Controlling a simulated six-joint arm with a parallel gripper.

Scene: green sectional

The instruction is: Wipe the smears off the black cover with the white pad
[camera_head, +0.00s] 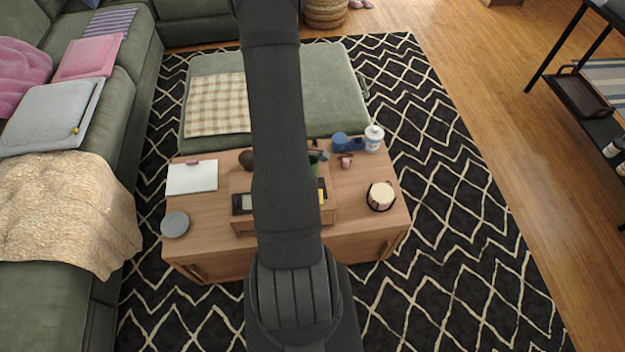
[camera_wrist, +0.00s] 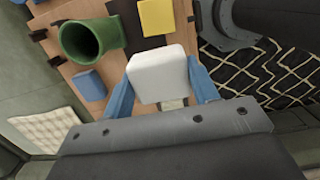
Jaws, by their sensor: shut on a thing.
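In the wrist view my gripper (camera_wrist: 160,88) has its two blue fingers shut on the sides of the white pad (camera_wrist: 157,68). The pad is a pale block with rounded corners. A dark surface, which looks like the black cover (camera_wrist: 126,18), shows beyond the pad, partly hidden by it. In the head view only an end of the dark cover (camera_head: 237,204) shows left of my arm, on a wooden stand on the table. My arm hides the gripper and pad there. I cannot make out smears, or whether the pad touches the cover.
A green cup (camera_wrist: 90,38), a yellow block (camera_wrist: 157,17) and a blue block (camera_wrist: 88,84) are near the pad. The wooden table (camera_head: 355,215) also bears a white notebook (camera_head: 192,177), a grey round item (camera_head: 175,224), a candle jar (camera_head: 381,196) and a white bottle (camera_head: 374,138).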

